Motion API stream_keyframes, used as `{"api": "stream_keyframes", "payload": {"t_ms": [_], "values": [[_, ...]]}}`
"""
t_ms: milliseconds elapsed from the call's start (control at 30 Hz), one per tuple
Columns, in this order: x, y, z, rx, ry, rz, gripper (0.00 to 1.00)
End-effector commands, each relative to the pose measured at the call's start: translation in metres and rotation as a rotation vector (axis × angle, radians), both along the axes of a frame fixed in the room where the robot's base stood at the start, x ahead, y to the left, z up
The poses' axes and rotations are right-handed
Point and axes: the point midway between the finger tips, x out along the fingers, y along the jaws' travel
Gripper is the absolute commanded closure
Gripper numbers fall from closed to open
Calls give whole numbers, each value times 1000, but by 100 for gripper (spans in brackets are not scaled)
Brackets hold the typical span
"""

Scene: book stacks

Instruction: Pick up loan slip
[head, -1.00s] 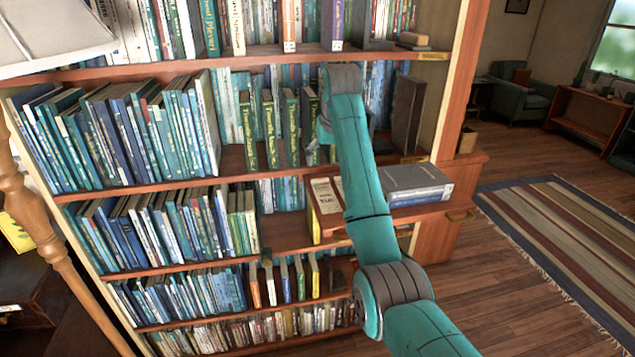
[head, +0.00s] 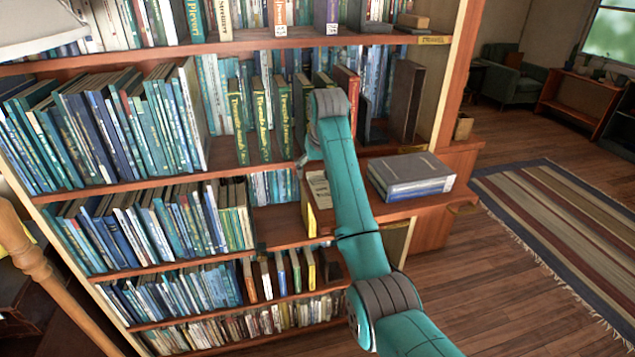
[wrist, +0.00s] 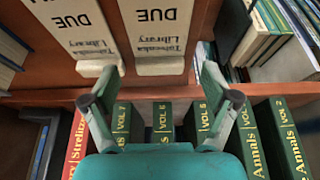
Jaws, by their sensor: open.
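Two cream loan slips printed "DUE" and "Library" show in the wrist view, one at upper left (wrist: 72,25) and one at upper centre (wrist: 158,28). They lie side by side on a reddish wooden surface. In the head view, part of a cream slip (head: 318,188) shows left of my arm on the wooden ledge; my arm hides the rest. My gripper (wrist: 158,72) is open and empty, its fingers spread wide. The centre slip's near end appears between the fingertips; the left fingertip overlaps the left slip's edge in the picture. I cannot tell the height gap.
Green "Annals" volumes (wrist: 245,135) and a red book (wrist: 76,142) stand close below the gripper in the wrist view. A thick grey book (head: 410,172) lies on the ledge right of my arm. Bookshelves fill the left; open floor (head: 510,270) lies right.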

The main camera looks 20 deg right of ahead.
Motion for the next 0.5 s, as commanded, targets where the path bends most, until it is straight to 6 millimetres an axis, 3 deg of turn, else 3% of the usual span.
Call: {"api": "stream_keyframes", "payload": {"t_ms": [100, 300, 500], "values": [[-1, 0, -10, 0, 0, 0, 14], [-1, 0, -11, 0, 0, 0, 14], [-1, 0, -11, 0, 1, 0, 43]]}}
